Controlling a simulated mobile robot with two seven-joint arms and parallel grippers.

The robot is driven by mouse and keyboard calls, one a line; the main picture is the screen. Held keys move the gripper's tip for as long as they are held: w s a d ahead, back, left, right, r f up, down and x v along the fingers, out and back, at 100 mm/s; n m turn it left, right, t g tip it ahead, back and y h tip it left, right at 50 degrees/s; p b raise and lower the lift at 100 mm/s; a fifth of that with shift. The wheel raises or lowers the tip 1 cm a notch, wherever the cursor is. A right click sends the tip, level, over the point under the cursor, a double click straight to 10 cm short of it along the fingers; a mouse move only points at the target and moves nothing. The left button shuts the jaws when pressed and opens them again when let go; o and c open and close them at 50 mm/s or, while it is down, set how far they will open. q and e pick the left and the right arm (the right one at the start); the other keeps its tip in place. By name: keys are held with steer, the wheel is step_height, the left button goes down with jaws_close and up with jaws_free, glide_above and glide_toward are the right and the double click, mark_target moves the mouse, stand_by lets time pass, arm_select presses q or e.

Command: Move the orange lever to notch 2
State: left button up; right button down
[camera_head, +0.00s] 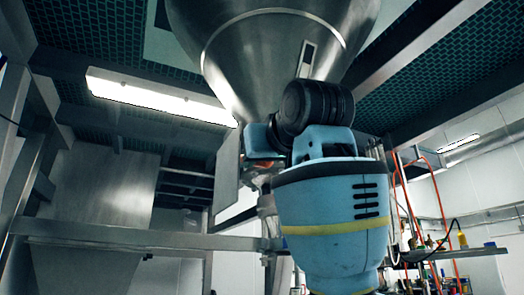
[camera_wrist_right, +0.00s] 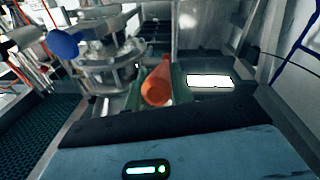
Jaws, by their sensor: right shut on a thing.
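The orange lever (camera_wrist_right: 157,85) points toward the camera in the right wrist view, between the two greenish fingers of my right gripper (camera_wrist_right: 157,80). The fingers are shut on the lever from both sides. In the head view my right gripper (camera_head: 262,158) is below the steel hopper, mostly hidden behind my large blue and black arm. Only a small patch of orange shows under it there, and I cannot make out the lever's shape. The notches and their numbers cannot be read in either view. My left gripper is not in view.
A large steel hopper (camera_head: 270,55) hangs above, narrowing down toward my gripper. Grey frame beams (camera_head: 130,236) cross at the left. A shelf with small items (camera_head: 445,253) and red tubing stand at the right.

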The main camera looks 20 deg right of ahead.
steer(key=shift+w+f+t, duration=0.35)
steer(key=shift+f, duration=0.35)
steer(key=shift+w+f+t, duration=0.4)
steer(key=shift+f, duration=0.25)
steer(key=shift+w+f+t, duration=0.35)
steer(key=shift+f, duration=0.35)
steer(key=c, duration=1.2)
jaws_free()
steer(key=shift+s, duration=0.1)
steer(key=v, duration=0.7)
steer(key=shift+s+f, duration=0.15)
steer(key=shift+s, duration=0.15)
steer(key=shift+a, duration=0.1)
